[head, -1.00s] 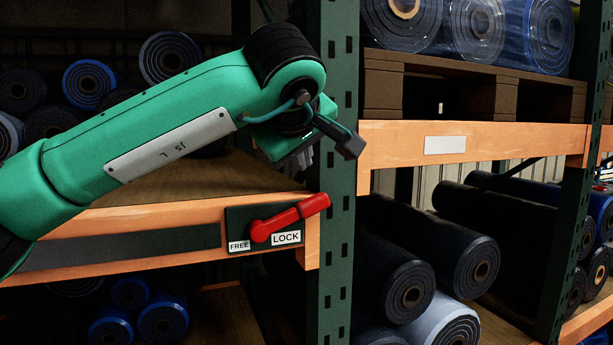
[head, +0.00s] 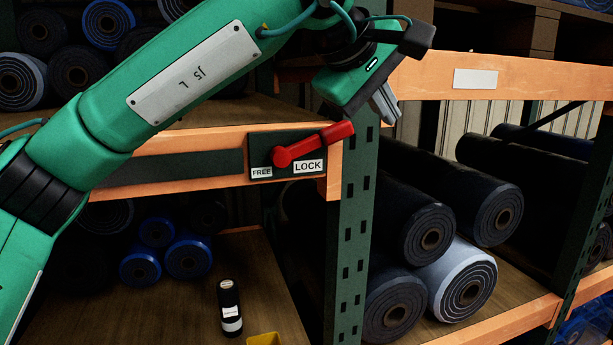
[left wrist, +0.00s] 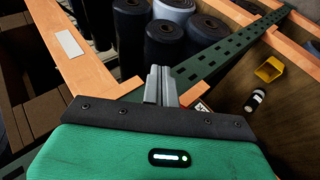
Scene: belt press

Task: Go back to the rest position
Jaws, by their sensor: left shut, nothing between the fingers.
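My left gripper (head: 388,104) is at the upper right of my green left arm in the head view, in front of the green shelf post (head: 352,250). Its fingers are together with nothing between them, and they also show in the left wrist view (left wrist: 161,82). The red lever (head: 312,144) is on a dark plate on the orange shelf beam, below and left of the gripper. Its free end points up and right, on the side of the LOCK label (head: 308,166); the FREE label (head: 261,172) is at the left. The gripper is apart from the lever. My right gripper is not in view.
Dark and light rolls (head: 462,280) fill the right bay. A black bottle (head: 229,308) stands on the lower left shelf near a yellow object (head: 263,339), which shows as a holder in the left wrist view (left wrist: 269,69). The orange beam (head: 540,77) and post are close to the gripper.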

